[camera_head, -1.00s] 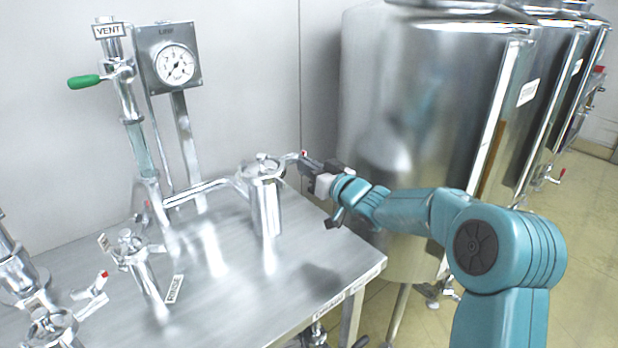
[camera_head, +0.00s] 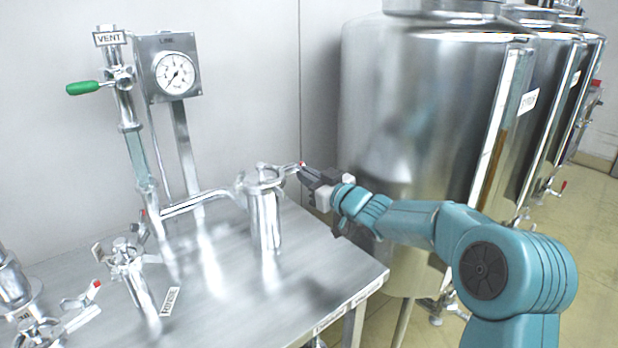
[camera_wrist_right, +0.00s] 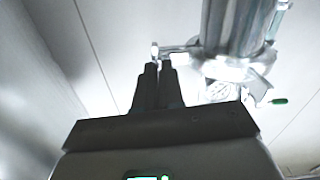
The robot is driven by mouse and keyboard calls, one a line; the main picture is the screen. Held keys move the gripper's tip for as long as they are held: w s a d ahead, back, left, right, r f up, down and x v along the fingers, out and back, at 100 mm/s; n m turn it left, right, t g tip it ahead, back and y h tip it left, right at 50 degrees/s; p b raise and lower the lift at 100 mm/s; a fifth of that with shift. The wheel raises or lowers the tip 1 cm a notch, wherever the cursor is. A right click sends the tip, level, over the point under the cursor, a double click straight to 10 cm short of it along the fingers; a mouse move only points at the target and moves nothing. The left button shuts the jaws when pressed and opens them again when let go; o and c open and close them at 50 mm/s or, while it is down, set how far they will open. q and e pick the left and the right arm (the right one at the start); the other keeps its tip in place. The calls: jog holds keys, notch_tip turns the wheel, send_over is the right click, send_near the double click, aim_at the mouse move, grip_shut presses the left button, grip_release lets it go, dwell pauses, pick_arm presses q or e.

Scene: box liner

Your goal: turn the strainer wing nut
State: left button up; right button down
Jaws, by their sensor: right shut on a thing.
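An upright steel cylinder (camera_head: 265,220), which looks like the strainer, stands on the bench with a clamp ring on its top. In the wrist view my two fingers (camera_wrist_right: 158,72) are close together at the handle (camera_wrist_right: 180,52), beside the clamp. The fingers partly hide the contact. My left gripper is out of view.
A pressure gauge (camera_head: 175,73) and a vent pipe with a green handle (camera_head: 90,87) stand behind. Other clamped fittings (camera_head: 128,255) are on the left of the steel bench (camera_head: 225,300). A large tank (camera_head: 420,140) stands close behind my right arm.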

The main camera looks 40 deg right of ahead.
jog(key=c, duration=1.3)
grip_release()
jog(key=shift+o, duration=0.2)
jog(key=s+d, duration=0.1)
jog(key=s, duration=1.5)
jog(key=shift+d+b, duration=0.15)
jog(key=shift+b, duration=0.3)
jog(key=shift+s, duration=0.1)
